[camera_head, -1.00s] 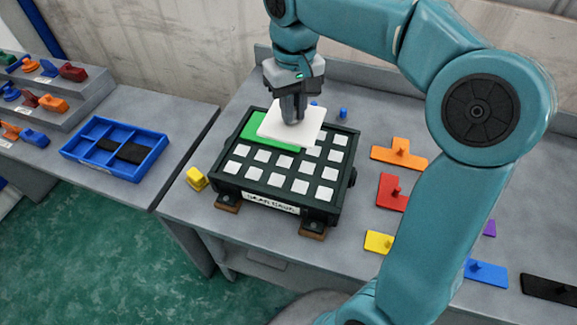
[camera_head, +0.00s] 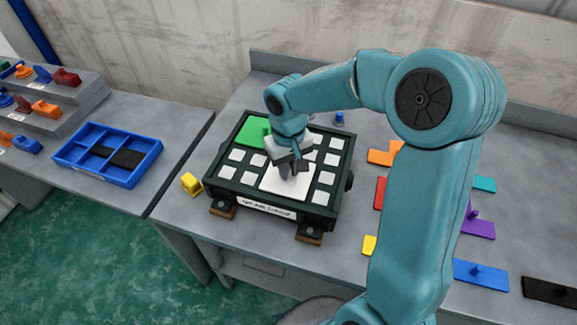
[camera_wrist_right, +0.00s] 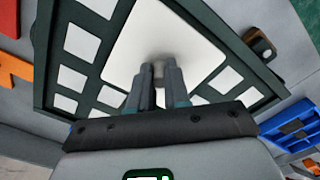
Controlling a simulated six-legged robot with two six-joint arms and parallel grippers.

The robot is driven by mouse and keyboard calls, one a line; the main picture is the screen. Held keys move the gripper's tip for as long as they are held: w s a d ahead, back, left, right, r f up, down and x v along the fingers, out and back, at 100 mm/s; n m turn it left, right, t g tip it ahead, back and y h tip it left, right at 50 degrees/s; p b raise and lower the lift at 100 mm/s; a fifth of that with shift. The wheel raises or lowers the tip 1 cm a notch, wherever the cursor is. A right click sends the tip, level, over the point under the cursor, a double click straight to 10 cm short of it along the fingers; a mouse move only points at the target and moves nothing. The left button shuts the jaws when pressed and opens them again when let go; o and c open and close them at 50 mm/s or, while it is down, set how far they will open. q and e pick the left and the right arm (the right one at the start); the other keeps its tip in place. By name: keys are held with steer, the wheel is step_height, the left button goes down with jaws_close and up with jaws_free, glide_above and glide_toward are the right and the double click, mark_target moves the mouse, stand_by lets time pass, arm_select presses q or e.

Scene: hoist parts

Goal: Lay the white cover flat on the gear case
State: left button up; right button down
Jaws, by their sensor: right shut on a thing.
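The white cover (camera_head: 285,184) is a flat white plate, over the front middle of the gear case (camera_head: 318,212). It looks level and about in line with the grid; I cannot tell whether it rests fully on the case. My right gripper (camera_head: 291,169) points down and is shut on the cover's knob. In the right wrist view the fingers (camera_wrist_right: 156,82) close around the knob, and the cover (camera_wrist_right: 185,38) spreads beyond them. A green cover (camera_head: 252,131) lies at the case's back left corner. My left gripper is not in view.
A yellow block (camera_head: 191,183) stands left of the case. Orange, red, teal, purple, blue and black covers lie to the right, partly behind my arm. A blue tray (camera_head: 66,151) and a stepped rack of small parts stand on the left table. A blue peg (camera_head: 339,118) stands behind the case.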

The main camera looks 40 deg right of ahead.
steer(key=shift+f, duration=0.15)
steer(key=c, duration=1.1)
jaws_free()
step_height(320, 180, up, 12)
steer(key=shift+r+p, duration=0.25)
steer(key=shift+p, duration=0.05)
